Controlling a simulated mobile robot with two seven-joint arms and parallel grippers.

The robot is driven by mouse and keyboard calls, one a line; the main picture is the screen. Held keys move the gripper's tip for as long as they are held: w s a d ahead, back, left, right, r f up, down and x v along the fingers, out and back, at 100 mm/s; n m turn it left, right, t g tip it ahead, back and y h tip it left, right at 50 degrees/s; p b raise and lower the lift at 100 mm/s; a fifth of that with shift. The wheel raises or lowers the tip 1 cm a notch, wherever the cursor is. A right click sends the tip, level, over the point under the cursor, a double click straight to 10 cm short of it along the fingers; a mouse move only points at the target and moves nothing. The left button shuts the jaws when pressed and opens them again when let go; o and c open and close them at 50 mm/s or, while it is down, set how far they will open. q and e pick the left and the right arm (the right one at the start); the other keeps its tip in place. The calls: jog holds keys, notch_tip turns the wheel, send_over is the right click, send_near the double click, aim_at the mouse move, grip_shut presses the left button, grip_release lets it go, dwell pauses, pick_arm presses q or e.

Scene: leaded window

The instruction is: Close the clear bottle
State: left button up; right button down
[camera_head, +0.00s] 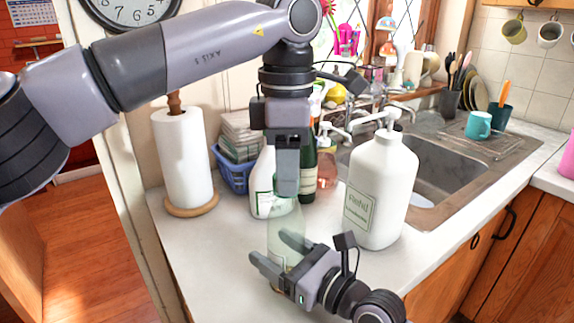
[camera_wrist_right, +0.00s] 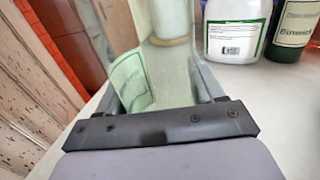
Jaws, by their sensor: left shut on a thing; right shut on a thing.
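The clear bottle (camera_head: 284,222) stands upright on the counter, pale and see-through. My right gripper (camera_head: 268,246) is shut around its lower body from the front right. In the right wrist view the bottle (camera_wrist_right: 165,75) fills the space between the fingers, with a pale green label showing through it. My left gripper (camera_head: 287,190) points straight down over the bottle's top and is shut. What it grips, most likely the cap, is hidden by the fingers, as is the bottle's mouth. I cannot tell whether the cap touches the neck.
A large white pump bottle (camera_head: 382,190) stands close to the right. A white spray bottle (camera_head: 265,182) and a dark green bottle (camera_head: 308,172) stand just behind. A paper towel roll (camera_head: 183,160) is at left, a sink (camera_head: 450,165) at right. The front left counter is clear.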

pick_arm(q)
jog(key=m, duration=0.4)
jog(key=shift+s+m, duration=0.1)
jog(key=shift+m, duration=0.3)
jog(key=m, duration=0.4)
jog(key=shift+m, duration=0.4)
jog(key=m, duration=0.4)
jog(key=shift+m, duration=0.3)
jog(key=m, duration=0.5)
jog(key=shift+a+m, duration=0.1)
jog(key=shift+m, duration=0.3)
jog(key=o, duration=1.1)
notch_tip(320, 180, up, 12)
